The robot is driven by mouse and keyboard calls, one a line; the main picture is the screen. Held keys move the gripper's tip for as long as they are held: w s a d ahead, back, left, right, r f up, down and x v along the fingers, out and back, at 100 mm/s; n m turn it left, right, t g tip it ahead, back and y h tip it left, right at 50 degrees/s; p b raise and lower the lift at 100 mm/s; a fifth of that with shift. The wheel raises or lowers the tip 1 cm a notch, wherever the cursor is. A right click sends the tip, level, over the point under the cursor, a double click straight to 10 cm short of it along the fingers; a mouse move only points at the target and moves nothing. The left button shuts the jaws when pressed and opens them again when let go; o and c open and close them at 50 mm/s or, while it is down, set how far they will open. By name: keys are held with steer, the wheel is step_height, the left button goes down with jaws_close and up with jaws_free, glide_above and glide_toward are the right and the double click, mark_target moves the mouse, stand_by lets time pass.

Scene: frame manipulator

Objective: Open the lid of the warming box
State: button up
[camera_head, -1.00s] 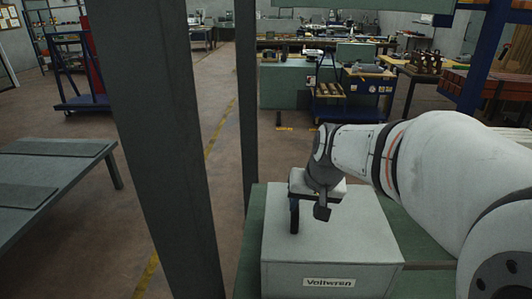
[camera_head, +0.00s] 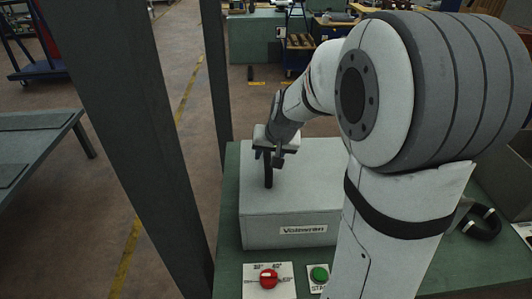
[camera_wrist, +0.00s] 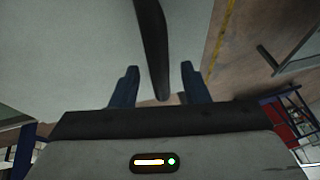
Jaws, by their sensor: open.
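The warming box (camera_head: 290,216) is a light grey box with a "Voltwren" label on its front, standing on a green bench. Its lid (camera_head: 312,165) looks flat and closed; a pale grey surface fills the left of the wrist view (camera_wrist: 65,50). My gripper (camera_head: 274,172) is over the lid's left part, pointing down. In the wrist view my gripper (camera_wrist: 160,78) is open, its two dark blue fingers apart. A dark bar, apparently the handle (camera_wrist: 152,40), runs between them, with a gap on each side. I cannot tell whether it touches anything.
A red knob (camera_head: 269,279) and a green button (camera_head: 319,273) are on panels before the box. A dark post (camera_head: 125,150) stands left of the bench. Black headphones-like loops (camera_head: 483,222) lie at right. My arm hides the box's right side.

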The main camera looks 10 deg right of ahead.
jaws_close()
stand_by(0.3)
